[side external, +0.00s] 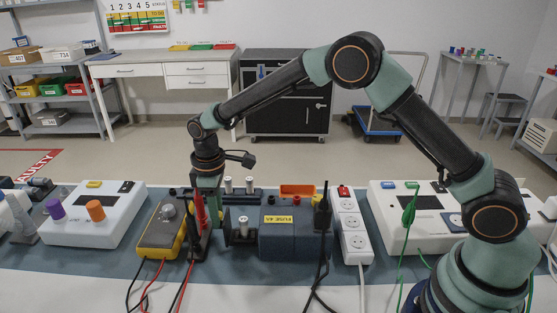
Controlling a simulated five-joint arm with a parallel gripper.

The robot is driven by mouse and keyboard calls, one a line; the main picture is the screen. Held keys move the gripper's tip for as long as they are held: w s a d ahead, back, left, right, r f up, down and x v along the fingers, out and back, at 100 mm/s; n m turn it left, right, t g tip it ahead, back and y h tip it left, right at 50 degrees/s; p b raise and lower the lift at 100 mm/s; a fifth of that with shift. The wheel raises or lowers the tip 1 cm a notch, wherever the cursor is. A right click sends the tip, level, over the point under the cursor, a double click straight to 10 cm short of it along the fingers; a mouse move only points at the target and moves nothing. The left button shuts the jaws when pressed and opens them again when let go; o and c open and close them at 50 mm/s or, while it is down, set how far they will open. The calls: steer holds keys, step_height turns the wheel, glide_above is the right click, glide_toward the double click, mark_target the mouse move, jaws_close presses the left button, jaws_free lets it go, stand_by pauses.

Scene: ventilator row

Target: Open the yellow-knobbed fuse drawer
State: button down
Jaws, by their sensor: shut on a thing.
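My gripper (212,207) points down at the left end of this drawer. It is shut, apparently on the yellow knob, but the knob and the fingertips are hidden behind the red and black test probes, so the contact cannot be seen.
A yellow multimeter (160,230) stands close left of my gripper, with the probes (200,222) between. Two spare fuses (239,185) stand behind the drawer, an orange tray (297,190) behind the box. A black cable plug (322,212) and white power strip (350,228) are at its right.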

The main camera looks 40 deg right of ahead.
steer(key=shift+w, duration=0.1)
steer(key=c, duration=0.7)
jaws_free()
steer(key=shift+r, duration=0.1)
steer(key=shift+r, duration=2.95)
